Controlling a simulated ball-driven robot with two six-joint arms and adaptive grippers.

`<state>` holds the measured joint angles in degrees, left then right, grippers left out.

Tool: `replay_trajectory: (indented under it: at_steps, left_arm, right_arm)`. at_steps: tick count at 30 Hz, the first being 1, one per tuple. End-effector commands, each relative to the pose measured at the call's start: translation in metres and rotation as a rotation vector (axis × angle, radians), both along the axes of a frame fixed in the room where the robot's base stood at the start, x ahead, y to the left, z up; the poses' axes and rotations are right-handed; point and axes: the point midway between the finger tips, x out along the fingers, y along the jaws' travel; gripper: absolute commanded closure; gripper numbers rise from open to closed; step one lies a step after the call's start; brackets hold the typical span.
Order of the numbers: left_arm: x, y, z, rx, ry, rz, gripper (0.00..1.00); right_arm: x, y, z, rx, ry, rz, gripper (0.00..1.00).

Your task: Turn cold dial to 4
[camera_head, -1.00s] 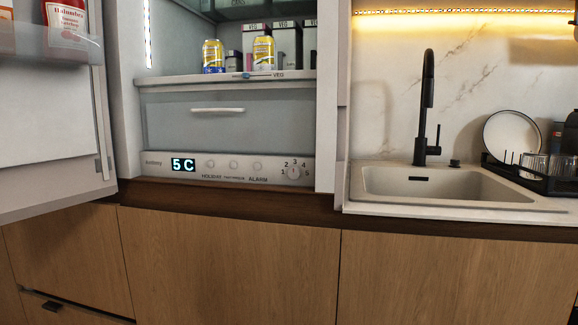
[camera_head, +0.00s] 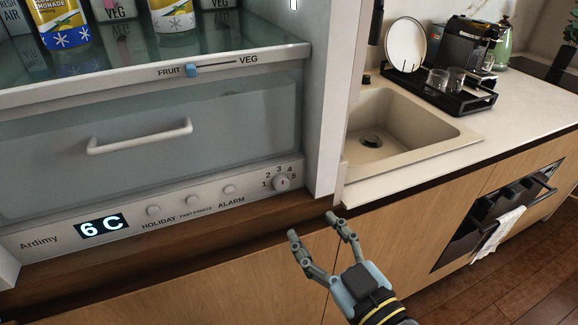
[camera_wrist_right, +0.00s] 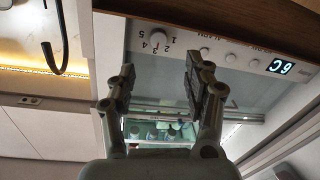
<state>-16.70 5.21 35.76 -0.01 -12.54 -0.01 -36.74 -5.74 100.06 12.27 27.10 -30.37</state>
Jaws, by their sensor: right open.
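The cold dial (camera_head: 281,183) is a small round white knob at the right end of the fridge's control panel (camera_head: 180,208). The numbers 1 to 5 arc over it; I cannot tell surely which one it points to. The display (camera_head: 103,227) reads 6 C. My right gripper (camera_head: 312,226) is open and empty, below and right of the dial, apart from it. In the right wrist view, which is upside down, the dial (camera_wrist_right: 158,37) appears just beyond the space between the open fingers (camera_wrist_right: 160,64). My left gripper is not in view.
Three small buttons (camera_head: 191,198) sit between display and dial. A drawer with a white handle (camera_head: 140,136) is above the panel. A wooden ledge (camera_head: 200,240) runs below. The fridge's side wall (camera_head: 326,100) and the sink (camera_head: 400,125) are to the right.

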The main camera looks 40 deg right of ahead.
Motion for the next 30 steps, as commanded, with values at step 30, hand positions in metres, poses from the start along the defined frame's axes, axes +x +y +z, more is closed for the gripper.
replay_trajectory:
  at_steps: [30]
  left_arm:
    - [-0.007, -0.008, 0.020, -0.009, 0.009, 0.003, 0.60]
  right_arm:
    - [0.106, -0.018, 0.007, -0.003, -0.015, -0.002, 0.48]
